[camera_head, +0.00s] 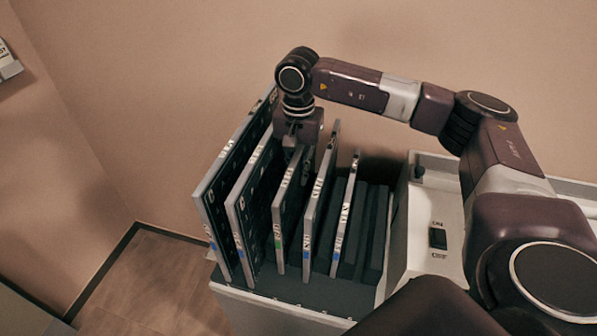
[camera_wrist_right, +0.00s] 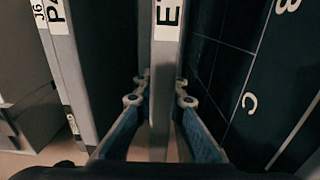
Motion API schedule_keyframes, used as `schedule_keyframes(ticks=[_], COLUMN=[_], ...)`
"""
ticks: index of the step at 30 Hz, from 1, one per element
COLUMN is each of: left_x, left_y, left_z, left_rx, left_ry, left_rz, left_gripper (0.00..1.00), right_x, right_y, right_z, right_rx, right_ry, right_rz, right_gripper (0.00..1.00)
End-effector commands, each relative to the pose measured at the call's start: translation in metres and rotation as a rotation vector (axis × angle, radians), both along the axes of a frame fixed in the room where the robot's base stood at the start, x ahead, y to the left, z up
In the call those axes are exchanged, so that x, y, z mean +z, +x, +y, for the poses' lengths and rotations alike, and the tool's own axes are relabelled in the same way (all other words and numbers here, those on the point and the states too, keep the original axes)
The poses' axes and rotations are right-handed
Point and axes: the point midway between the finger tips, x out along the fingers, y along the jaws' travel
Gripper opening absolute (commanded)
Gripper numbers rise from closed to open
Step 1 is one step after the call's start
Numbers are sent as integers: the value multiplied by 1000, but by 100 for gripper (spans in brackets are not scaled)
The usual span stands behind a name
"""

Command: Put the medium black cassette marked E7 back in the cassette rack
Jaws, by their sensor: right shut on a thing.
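The grey-edged black cassette (camera_head: 279,225) with a green tag stands among other cassettes in the cassette rack (camera_head: 290,288). In the right wrist view its edge (camera_wrist_right: 161,70) shows a label starting with E; the rest is cut off. My right gripper (camera_head: 295,146) is at its top from above. In the right wrist view the two blue-padded fingers of this gripper (camera_wrist_right: 160,98) are shut on the cassette, one on each side. The cassette is upright, its lower end down between its neighbours. I cannot tell whether it is fully seated. My left gripper is not in view.
Two taller cassettes (camera_head: 237,215) stand close on the left, and two more (camera_head: 314,212) on the right. Dark dividers (camera_head: 375,235) with free slots lie farther right. A pale cabinet with a switch (camera_head: 438,238) is beside the rack; the wall is behind.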

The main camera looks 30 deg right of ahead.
Motion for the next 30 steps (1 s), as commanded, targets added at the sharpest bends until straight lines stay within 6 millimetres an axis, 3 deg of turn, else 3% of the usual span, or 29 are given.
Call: schedule_keyframes(ticks=[15, 16, 21, 30], left_x=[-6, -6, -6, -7], left_y=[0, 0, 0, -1], left_z=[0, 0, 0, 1], left_rx=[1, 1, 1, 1], left_ry=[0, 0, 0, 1], left_rz=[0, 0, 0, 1], left_gripper=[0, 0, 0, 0], right_x=[-6, -6, -7, -8], right_y=[1, 1, 1, -1], right_z=[0, 0, 0, 0], right_rx=[0, 0, 0, 0], right_ry=[1, 1, 1, -1], right_rz=[-4, -4, -3, 2], right_gripper=[0, 11, 30, 31])
